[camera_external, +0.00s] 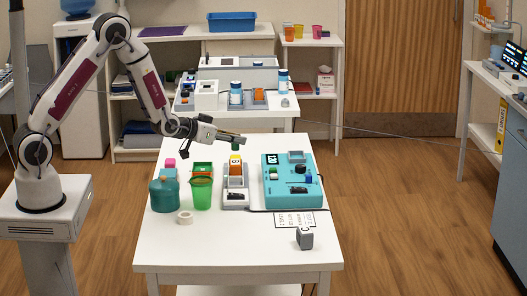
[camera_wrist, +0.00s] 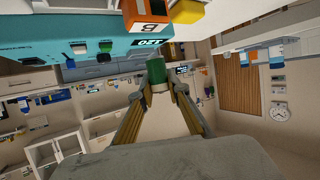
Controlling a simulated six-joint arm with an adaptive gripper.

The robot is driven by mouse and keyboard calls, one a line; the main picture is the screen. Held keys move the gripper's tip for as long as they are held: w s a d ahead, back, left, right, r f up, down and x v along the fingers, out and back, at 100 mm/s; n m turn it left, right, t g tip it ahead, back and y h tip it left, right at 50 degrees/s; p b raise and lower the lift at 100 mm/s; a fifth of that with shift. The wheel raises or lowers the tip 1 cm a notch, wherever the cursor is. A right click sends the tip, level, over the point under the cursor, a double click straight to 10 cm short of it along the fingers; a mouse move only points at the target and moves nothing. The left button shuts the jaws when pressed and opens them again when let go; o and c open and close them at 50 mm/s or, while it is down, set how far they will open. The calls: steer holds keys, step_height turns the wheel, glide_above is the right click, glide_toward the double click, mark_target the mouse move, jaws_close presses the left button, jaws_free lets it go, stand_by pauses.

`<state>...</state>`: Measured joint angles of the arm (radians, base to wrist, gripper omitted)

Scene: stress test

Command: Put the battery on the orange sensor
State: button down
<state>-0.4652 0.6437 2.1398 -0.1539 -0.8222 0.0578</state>
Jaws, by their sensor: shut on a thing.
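My gripper (camera_external: 238,139) is above the middle of the white table. It is shut on a small green and white cylinder, which looks like the battery (camera_wrist: 158,77); in the external view its green body (camera_external: 236,147) hangs at the fingertips. An orange block with a yellow top (camera_external: 235,168), likely the orange sensor, stands at the back of a grey tray below my gripper. The battery is above this block and apart from it. In the wrist view, orange and yellow parts (camera_wrist: 188,12) show at the top edge, beside a white face marked B.
A teal device (camera_external: 275,198) stands right of the grey tray (camera_external: 235,207). A green cup (camera_external: 201,194), a teal jar (camera_external: 163,196) and a tape roll (camera_external: 185,217) stand to the left. The front of the table is mostly clear.

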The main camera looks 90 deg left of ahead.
mark_target(235, 150)
steer(key=shift+f, duration=1.85)
steer(key=shift+f, duration=0.15)
steer(key=c, duration=1.9)
jaws_free()
steer(key=shift+r, duration=0.2)
steer(key=shift+v, duration=6)
steer(key=shift+d, duration=0.1)
